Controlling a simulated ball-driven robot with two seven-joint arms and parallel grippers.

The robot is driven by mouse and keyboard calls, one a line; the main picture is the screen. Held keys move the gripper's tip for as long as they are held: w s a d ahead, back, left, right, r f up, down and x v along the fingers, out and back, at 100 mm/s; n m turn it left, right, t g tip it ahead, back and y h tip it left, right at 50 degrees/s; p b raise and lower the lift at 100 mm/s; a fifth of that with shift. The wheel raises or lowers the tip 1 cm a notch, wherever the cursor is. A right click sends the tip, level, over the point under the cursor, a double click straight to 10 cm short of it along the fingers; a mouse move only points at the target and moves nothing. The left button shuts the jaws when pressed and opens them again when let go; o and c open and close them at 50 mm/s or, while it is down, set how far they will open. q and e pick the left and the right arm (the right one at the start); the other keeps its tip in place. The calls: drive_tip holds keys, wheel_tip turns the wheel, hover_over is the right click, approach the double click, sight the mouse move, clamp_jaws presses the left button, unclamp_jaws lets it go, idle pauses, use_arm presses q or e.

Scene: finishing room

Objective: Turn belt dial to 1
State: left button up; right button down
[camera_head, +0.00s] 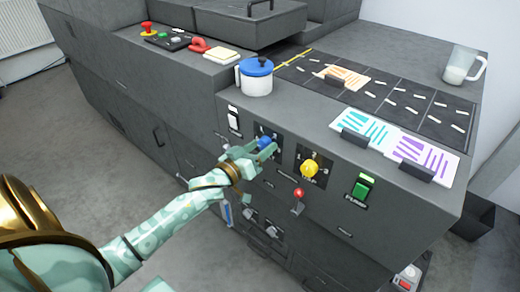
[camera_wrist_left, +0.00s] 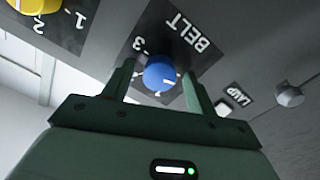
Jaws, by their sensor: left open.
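The belt dial is a round blue knob (camera_wrist_left: 160,73) on a dark plate marked BELT, with a 3 beside it, in the left wrist view. In the head view the blue knob (camera_head: 264,143) sits on the grey cabinet front, partly behind my fingers. My left gripper (camera_head: 263,151) is open at the dial. In the left wrist view its fingers (camera_wrist_left: 158,72) stand on either side of the knob, with gaps showing. A pale mark shows on the knob, but I cannot tell which number it points to. My right gripper is out of view.
A yellow dial (camera_head: 309,168), a red-knobbed lever (camera_head: 299,194) and a green switch (camera_head: 363,187) lie to the right. A white switch (camera_head: 233,117) is at upper left. A blue-lidded pot (camera_head: 257,82) and coloured cards stand above. The floor at left is clear.

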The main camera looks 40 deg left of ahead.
use_arm(q)
drive_tip(key=c, duration=1)
drive_tip(key=shift+r, duration=0.1)
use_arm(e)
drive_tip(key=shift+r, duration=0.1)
use_arm(q)
drive_tip(key=shift+r+m+p, duration=0.15)
drive_tip(key=shift+m+p, duration=1)
drive_tip(key=shift+m, duration=0.35)
drive_tip(key=m+p, duration=0.1)
drive_tip(key=m, duration=0.2)
drive_tip(key=shift+m+p, duration=0.3)
drive_tip(key=shift+p, duration=0.05)
drive_tip(key=m+p, duration=0.1)
drive_tip(key=m, duration=0.2)
drive_tip(key=shift+f+m, duration=0.2)
drive_tip(key=shift+m, duration=1.8)
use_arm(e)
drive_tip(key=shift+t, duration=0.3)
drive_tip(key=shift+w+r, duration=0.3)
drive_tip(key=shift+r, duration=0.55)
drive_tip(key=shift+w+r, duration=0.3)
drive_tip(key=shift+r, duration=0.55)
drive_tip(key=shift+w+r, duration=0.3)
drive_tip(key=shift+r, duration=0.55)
